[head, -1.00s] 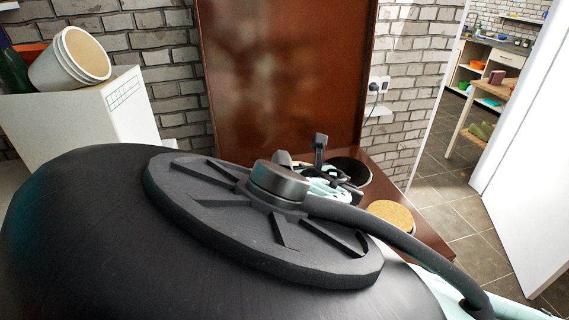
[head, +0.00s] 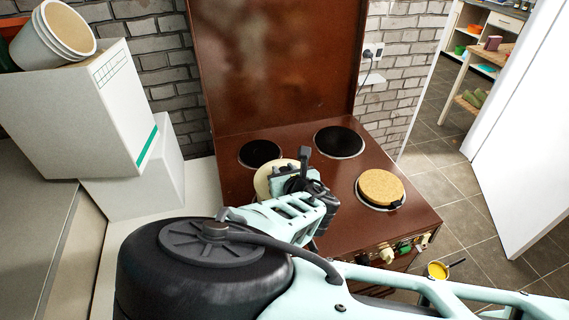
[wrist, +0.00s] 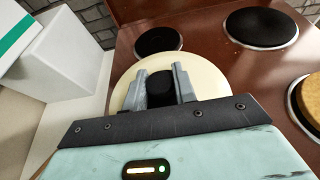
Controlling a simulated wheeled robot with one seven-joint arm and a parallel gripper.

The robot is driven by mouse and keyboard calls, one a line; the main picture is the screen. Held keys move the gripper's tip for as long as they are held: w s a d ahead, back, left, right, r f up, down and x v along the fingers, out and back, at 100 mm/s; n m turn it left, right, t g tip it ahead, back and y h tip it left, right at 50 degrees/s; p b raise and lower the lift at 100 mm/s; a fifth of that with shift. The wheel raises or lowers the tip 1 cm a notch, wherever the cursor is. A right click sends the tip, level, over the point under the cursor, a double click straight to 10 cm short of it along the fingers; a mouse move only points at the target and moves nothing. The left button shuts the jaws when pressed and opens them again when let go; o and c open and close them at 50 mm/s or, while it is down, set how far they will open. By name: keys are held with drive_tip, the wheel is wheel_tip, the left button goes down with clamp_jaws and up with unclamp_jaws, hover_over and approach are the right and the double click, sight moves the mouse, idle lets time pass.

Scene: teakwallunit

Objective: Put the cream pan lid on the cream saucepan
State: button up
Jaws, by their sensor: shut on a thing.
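My gripper (wrist: 160,84) is shut on the black knob (wrist: 161,96) of the cream pan lid (wrist: 208,78). In the head view the lid (head: 264,183) shows as a cream edge at the front left of the stove, mostly hidden behind my gripper and arm. I cannot tell how high the lid is above the stove top. I cannot make out a cream saucepan; the area under the lid is hidden. A small yellow pan (head: 437,271) with a dark handle shows low at the right, beyond the stove's front.
The brown stove (head: 290,137) has bare back hotplates (head: 339,142) and a round cork mat (head: 380,186) on the front right one. Its raised brown cover (head: 280,65) stands behind. White boxes (head: 85,110) and a pale counter are at left. A wall socket (head: 373,51) is behind right.

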drive_tip(key=shift+f+b, duration=0.45)
drive_tip(key=shift+f, duration=0.05)
drive_tip(key=shift+f, duration=0.1)
drive_tip(key=o, duration=1)
drive_tip(key=shift+o, duration=0.2)
